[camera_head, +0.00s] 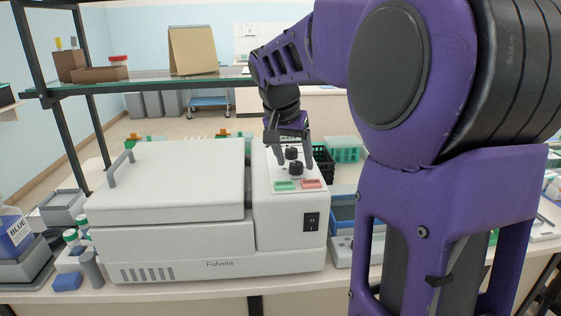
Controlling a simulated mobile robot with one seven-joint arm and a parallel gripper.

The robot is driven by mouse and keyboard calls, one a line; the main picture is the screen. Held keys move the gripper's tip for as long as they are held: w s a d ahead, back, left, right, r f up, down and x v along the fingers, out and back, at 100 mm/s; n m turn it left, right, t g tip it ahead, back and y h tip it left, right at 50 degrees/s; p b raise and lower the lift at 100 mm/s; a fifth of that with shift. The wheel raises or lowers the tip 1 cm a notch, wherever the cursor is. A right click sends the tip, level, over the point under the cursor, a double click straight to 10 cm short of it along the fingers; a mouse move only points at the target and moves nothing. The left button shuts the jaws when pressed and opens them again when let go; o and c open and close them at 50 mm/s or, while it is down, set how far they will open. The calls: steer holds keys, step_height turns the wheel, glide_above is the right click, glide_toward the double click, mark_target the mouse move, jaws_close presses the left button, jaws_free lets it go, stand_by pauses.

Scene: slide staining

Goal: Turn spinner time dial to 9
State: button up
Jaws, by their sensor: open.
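The spinner (180,234) is a white boxy machine on the bench with a closed lid and a grey handle. Its control panel (262,180) on the right top carries two black dials, an upper dial (291,153) and a lower dial (296,168). A green button (284,186) and a red button (311,184) sit in front of them. I cannot read the dial markings or tell which is the time dial. My gripper (293,164) is open and points down over the panel, its fingers on either side of the dials. Contact is not clear.
A glass shelf (150,85) on dark posts runs above and behind the machine. Green-capped bottles (72,238) and a blue-labelled bottle (14,230) stand at the left. Dark and green baskets (343,150) are behind at the right. My arm hides much of the right side.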

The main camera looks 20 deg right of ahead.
steer(key=shift+d+f, duration=0.15)
steer(key=shift+f, duration=0.2)
jaws_close()
steer(key=shift+w, duration=0.1)
stand_by(0.3)
steer(key=m+g, duration=0.1)
steer(key=m, duration=0.2)
steer(key=shift+w+m+h, duration=0.15)
steer(key=shift+m+h, duration=0.25)
steer(key=m, duration=0.1)
steer(key=m+g+p, duration=0.1)
steer(key=m, duration=0.1)
steer(key=shift+w+r+g, duration=0.1)
steer(key=shift+r+g, duration=0.05)
steer(key=shift+g, duration=0.15)
steer(key=shift+m+g+p, duration=0.5)
steer(key=shift+m+p, duration=0.05)
steer(key=shift+m, duration=0.95)
